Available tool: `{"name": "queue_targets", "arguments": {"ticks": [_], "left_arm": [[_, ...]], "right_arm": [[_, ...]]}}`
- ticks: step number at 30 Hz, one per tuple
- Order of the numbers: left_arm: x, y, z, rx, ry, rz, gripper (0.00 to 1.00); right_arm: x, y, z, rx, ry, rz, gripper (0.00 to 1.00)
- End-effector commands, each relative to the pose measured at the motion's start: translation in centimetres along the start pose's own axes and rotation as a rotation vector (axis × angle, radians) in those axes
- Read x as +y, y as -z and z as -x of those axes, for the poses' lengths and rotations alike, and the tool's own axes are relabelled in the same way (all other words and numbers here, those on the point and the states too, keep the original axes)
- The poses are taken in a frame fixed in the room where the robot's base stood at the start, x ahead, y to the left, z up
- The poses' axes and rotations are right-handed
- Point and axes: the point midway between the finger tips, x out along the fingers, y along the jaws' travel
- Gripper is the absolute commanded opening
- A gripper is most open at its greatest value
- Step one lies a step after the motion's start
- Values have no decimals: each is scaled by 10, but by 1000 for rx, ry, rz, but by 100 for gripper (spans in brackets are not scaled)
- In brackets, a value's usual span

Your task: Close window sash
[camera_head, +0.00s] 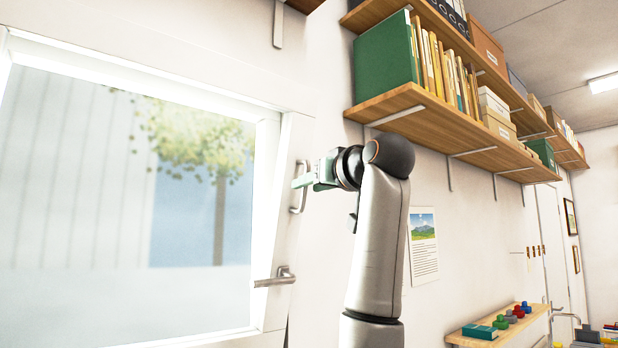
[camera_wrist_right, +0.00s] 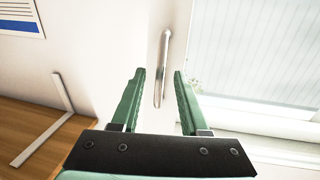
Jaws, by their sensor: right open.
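The white window sash (camera_head: 291,135) with its large pane fills the left of the head view. I cannot tell for sure how far it stands out from its frame. A metal bar handle (camera_head: 299,203) is on its right side, with a lever handle (camera_head: 276,278) lower down. My right gripper (camera_head: 303,181) is at the bar handle, its green fingers open. In the right wrist view the bar handle (camera_wrist_right: 165,45) shows between and beyond the open fingers (camera_wrist_right: 160,74); contact is not clear. My left gripper is not in view.
A wooden shelf (camera_head: 480,146) with folders and boxes is above and right of my right arm. A picture sheet (camera_head: 423,247) hangs on the wall beside the arm. A low shelf (camera_head: 505,330) with small coloured items is at the lower right.

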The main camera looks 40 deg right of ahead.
Motion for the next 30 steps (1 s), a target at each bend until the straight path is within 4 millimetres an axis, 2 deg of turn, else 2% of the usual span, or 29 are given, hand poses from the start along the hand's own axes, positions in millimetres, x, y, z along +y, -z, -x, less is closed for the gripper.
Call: {"name": "queue_targets", "arguments": {"ticks": [4,13,24,30], "left_arm": [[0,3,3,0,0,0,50],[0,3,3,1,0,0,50],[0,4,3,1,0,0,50],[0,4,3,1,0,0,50]], "right_arm": [[0,0,-10,-2,0,0,45],[0,-1,-11,0,0,0,44],[0,0,-11,0,0,0,2],[0,0,-11,0,0,0,0]]}}
